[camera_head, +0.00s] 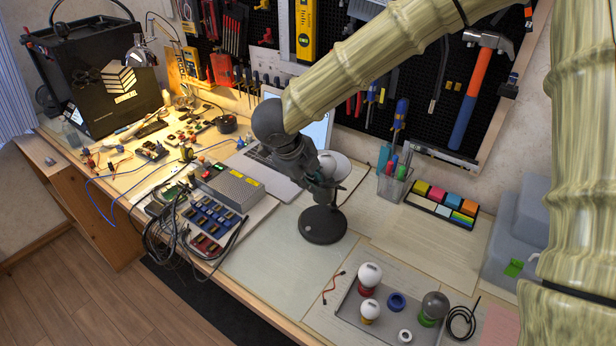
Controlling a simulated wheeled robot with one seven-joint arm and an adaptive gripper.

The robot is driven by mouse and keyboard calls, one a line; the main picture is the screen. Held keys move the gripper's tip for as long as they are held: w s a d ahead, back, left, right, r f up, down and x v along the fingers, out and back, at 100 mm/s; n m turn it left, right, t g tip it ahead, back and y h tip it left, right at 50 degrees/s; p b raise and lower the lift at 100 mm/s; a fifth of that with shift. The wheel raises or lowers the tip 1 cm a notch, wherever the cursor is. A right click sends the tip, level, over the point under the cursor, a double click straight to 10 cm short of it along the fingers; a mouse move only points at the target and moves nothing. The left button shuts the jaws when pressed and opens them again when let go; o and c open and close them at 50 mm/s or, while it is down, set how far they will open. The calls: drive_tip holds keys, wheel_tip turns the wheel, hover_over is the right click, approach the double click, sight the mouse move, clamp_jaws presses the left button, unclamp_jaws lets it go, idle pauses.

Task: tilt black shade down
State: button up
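A desk lamp with a round black base (323,226) stands near the middle of the workbench. Its head is mostly hidden behind my gripper; a pale round part (337,164) shows just to the right of the gripper, and I cannot tell which way the shade tilts. My gripper (322,184) is at the lamp head, above the base, reaching in from the upper right. Its fingers are dark and overlap the lamp, so I cannot tell whether they are open, shut or touching the shade.
A laptop (283,186) is behind and left of the lamp. A pen holder (393,184) and colored sticky notes (443,203) stand to the right. A grey tray (345,306) with bulbs lies in front. Cables and a power supply (229,184) crowd the left. Bare bench lies around the base's front.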

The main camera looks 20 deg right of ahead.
drive_tip(key=s+r, duration=0.1)
drive_tip(key=s, duration=0.2)
drive_tip(key=shift+d+r, duration=0.1)
drive_tip(key=shift+r, duration=0.25)
drive_tip(key=shift+c, duration=0.4)
drive_tip(key=shift+w+f, duration=0.15)
drive_tip(key=shift+w, duration=0.05)
drive_tip(key=c, duration=0.3)
drive_tip(key=shift+w+f, duration=0.5)
drive_tip(key=shift+w, duration=0.25)
clamp_jaws()
drive_tip(key=shift+s, duration=0.25)
drive_tip(key=shift+s+f+b, duration=0.15)
drive_tip(key=shift+b, duration=0.15)
